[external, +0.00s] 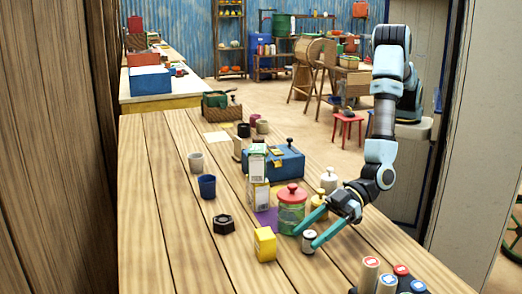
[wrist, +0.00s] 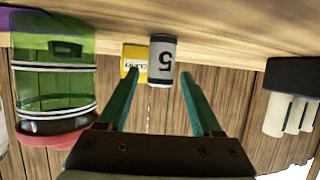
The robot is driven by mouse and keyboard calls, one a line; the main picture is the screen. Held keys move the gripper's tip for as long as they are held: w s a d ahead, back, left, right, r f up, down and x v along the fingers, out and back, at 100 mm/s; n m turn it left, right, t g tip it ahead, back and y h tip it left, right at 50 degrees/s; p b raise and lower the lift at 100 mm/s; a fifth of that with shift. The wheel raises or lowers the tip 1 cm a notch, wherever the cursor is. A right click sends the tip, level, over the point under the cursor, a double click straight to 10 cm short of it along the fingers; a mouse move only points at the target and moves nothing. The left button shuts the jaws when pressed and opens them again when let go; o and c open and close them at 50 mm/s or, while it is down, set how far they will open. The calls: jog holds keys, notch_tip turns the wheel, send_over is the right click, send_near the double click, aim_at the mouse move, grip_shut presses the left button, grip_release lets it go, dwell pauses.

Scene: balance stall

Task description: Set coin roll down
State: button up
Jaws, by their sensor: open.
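A small pale grey cylinder with dark ends, marked 5 (wrist: 161,62), appears to be the coin roll. In the external view the roll (external: 308,243) stands upright on the plank table near the front right. My gripper (external: 305,239) is open and low over the table, its teal fingers reaching to either side of the roll. In the wrist view my gripper (wrist: 160,75) has the roll at the mouth of its spread fingertips, with a gap visible at the right finger. Contact with the left finger cannot be told.
A green jar with a red lid (external: 291,211) stands close behind the fingers. A yellow box (external: 265,243) is left of the roll. A dark holder with pale cylinders (wrist: 290,105) is to the right in the wrist view. The table's left front is clear.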

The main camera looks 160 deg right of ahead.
jog(key=b+v, duration=0.2)
jog(key=v, duration=0.9)
jog(key=shift+s+a, duration=0.1)
jog(key=s+a+n+g+y, duration=0.1)
jog(key=s+g+y, duration=0.1)
jog(key=s, duration=0.8)
jog(key=s+a+r+n+g+y, duration=0.1)
jog(key=s+g, duration=0.3)
jog(key=s, duration=0.7)
jog(key=s+a+r+n+g+y, duration=0.1)
jog(key=s+n+g+y, duration=0.2)
jog(key=s, duration=0.8)
jog(key=shift+a+g+y, duration=0.3)
jog(key=shift+g+y, duration=0.1)
jog(key=shift+y, duration=0.1)
notch_tip(320, 180, up, 2)
jog(key=shift+r+p, duration=0.1)
jog(key=shift+p, duration=0.95)
